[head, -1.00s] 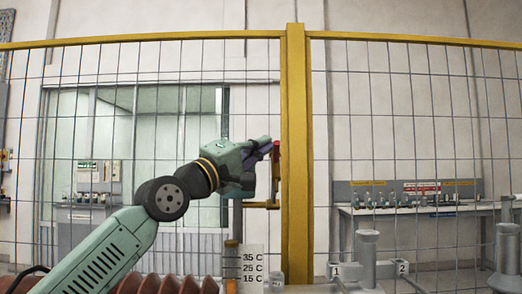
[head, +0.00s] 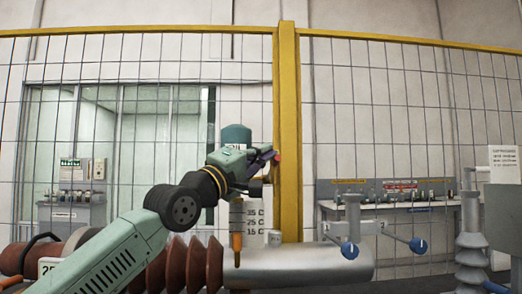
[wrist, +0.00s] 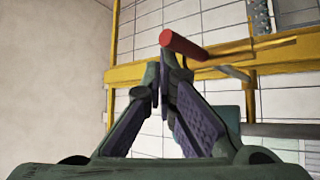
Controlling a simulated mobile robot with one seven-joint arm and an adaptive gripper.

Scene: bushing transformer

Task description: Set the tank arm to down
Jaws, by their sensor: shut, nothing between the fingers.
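My gripper (head: 268,153) is shut and empty in front of the yellow fence post. Its fingertips also show together in the wrist view (wrist: 161,68). A red cylindrical handle end (wrist: 181,45) is just beyond the fingertips in the wrist view, above the yellow bar. A red spot of it (head: 278,157) shows at the fingertips in the head view. Whether they touch I cannot tell. A tank (head: 237,137), dark green, stands upright behind my gripper, its lower part hidden. I cannot tell which part is the tank arm or how it stands.
A yellow-framed mesh fence (head: 287,140) crosses the view; a bench (head: 395,205) is behind.

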